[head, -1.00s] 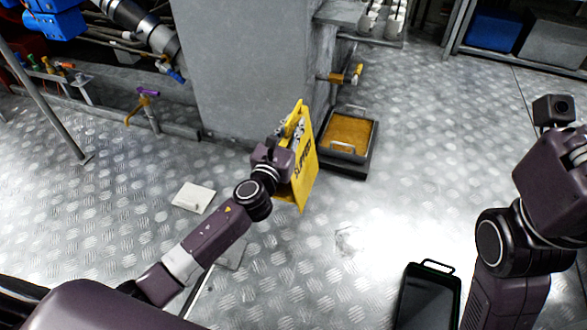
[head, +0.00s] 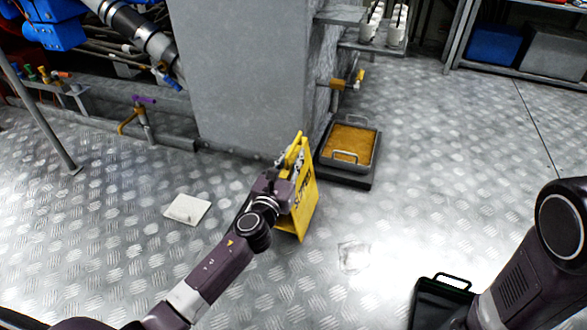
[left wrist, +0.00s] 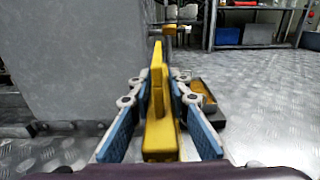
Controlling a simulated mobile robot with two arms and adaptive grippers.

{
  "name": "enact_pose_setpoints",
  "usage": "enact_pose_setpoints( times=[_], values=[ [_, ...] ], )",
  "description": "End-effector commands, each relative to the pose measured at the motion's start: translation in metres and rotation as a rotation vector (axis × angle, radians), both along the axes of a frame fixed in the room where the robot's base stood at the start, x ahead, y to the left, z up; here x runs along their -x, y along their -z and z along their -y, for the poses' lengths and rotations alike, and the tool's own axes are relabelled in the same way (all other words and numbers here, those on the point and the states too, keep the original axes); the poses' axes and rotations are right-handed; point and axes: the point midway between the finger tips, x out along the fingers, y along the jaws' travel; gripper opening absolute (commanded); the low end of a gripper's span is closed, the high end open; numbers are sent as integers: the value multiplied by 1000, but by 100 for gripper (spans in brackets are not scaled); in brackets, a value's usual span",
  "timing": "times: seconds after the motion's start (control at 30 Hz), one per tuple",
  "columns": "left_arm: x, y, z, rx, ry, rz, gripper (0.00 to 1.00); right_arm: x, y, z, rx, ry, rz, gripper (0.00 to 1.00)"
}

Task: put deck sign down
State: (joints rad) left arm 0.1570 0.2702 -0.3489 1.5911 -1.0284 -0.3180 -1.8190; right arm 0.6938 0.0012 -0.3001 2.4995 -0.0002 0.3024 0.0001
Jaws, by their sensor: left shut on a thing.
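The yellow deck sign (head: 304,200) with dark lettering stands upright in the head view, just left of a drip tray and in front of the grey block. My left gripper (head: 288,165) is at its upper part, shut on it. In the left wrist view the sign's top (left wrist: 160,105) lies between the two blue-padded fingers of my left gripper (left wrist: 158,108). The sign's lower edge is close to the floor; I cannot tell whether it touches. My right arm shows at the right of the head view, but its gripper is out of view.
The black drip tray (head: 372,150) with orange liquid sits close behind the sign. A white square pad (head: 187,210) lies on the floor to the left. A black tray with a handle (head: 440,300) lies at front right. The metal floor (head: 450,170) to the right is mostly clear.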

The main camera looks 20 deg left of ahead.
Motion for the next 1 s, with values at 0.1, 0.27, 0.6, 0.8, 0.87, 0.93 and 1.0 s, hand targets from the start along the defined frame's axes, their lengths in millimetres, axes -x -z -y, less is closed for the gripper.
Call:
enact_pose_setpoints(
  times=[0.1,0.27,0.6,0.8,0.87,0.93,1.0],
  values=[
    [0,20,0,0,0,2,0,4,18,0,-1,0,10,0],
    [0,32,0,0,1,3,0,2,29,0,0,-1,6,0],
    [0,32,0,0,1,3,0,2,29,0,0,-1,6,0],
    [0,34,0,0,0,-1,34,2,28,0,0,-1,6,0],
    [0,34,0,0,0,-1,34,2,28,0,0,-1,6,0],
    [0,34,0,0,0,-1,34,2,28,0,0,-1,6,0],
    [0,34,0,0,0,-1,34,2,28,0,0,-1,6,0]
  ],
)
